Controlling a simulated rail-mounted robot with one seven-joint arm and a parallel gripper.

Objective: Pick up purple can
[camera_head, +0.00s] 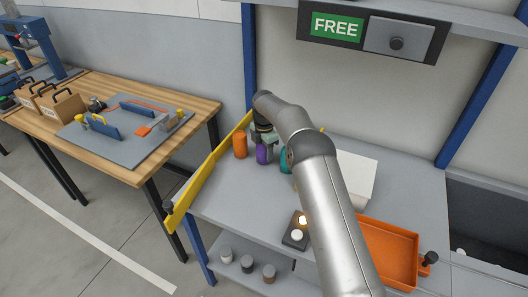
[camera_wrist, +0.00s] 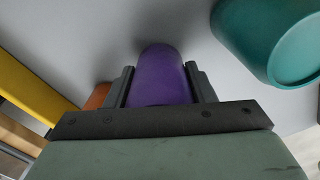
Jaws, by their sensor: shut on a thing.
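The purple can (camera_head: 263,155) stands on the grey shelf (camera_head: 232,190), between an orange can and a teal can. In the wrist view the purple can (camera_wrist: 161,76) sits between the two dark fingers of my gripper (camera_wrist: 162,88), which are shut on it. In the head view my gripper (camera_head: 263,138) reaches it from above and behind, and partly covers its top. I cannot tell whether the can touches the shelf.
An orange can (camera_head: 240,145) stands close on the left, and a teal can (camera_head: 286,161) on the right, partly behind my arm. A yellow rail (camera_head: 210,170) edges the shelf's left side. An orange tray (camera_head: 390,252) and a dark box with round lights (camera_head: 297,232) lie nearer the front.

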